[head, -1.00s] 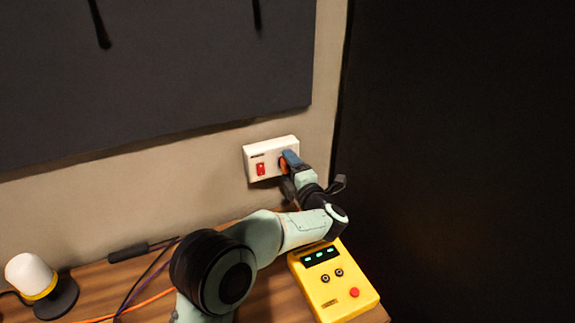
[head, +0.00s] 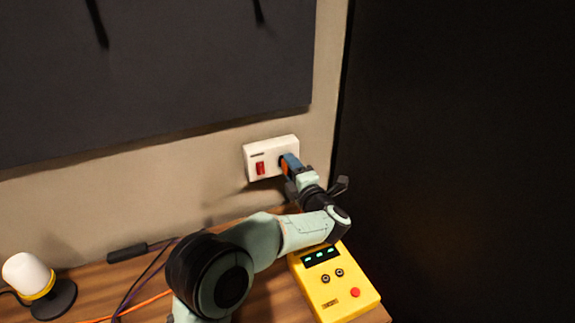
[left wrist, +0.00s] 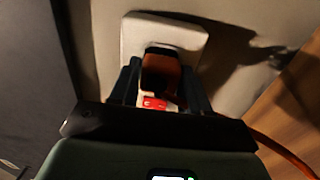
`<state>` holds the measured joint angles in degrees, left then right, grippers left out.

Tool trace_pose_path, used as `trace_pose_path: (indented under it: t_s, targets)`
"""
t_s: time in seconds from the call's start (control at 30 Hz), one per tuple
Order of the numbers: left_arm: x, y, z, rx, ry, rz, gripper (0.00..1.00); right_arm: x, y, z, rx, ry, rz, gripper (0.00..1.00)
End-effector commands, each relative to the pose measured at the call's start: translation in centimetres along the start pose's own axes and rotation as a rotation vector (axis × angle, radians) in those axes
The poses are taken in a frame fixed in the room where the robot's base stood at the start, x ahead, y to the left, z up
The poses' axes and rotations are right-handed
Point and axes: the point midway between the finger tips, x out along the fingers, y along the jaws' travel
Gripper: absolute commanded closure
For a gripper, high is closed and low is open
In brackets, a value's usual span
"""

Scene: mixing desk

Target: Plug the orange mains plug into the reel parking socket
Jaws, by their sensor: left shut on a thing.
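My left gripper (head: 291,165) is shut on the orange plug (head: 285,168) in front of the white wall socket box (head: 258,151). A dark round recess shows at the plug's left edge, and the plug appears slightly off the box's face. I cannot tell if its pins are clear. In the left wrist view the plug (left wrist: 161,72) sits between the two fingers, dark on its far side, with the white box (left wrist: 178,34) behind it. An orange cable (left wrist: 284,154) runs off to the lower right. No reel or parking socket can be made out. My right gripper is not in view.
A yellow box (head: 335,282) with a display and knobs stands under my forearm. A red switch (head: 260,168) is on the wall box. A white lamp (head: 29,275) stands at left on the wooden desk (head: 98,285). Cables lie between. A dark panel hangs above.

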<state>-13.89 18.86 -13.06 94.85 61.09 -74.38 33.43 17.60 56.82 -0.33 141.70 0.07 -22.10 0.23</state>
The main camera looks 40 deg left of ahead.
Motion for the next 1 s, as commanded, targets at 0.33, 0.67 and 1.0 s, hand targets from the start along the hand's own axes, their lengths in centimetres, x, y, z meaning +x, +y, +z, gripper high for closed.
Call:
trace_pose_path:
  t_s: [0.33,0.67,1.0]
  targets:
    - [-1.4,0.0,0.0,-0.001,-0.001,0.000,1.00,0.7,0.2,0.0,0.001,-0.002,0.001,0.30]
    - [-2.8,0.0,0.0,-0.001,-0.001,-0.001,1.00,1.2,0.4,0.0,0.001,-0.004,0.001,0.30]
    - [-4.1,0.0,0.0,-0.001,-0.001,0.000,1.00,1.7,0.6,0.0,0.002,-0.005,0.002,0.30]
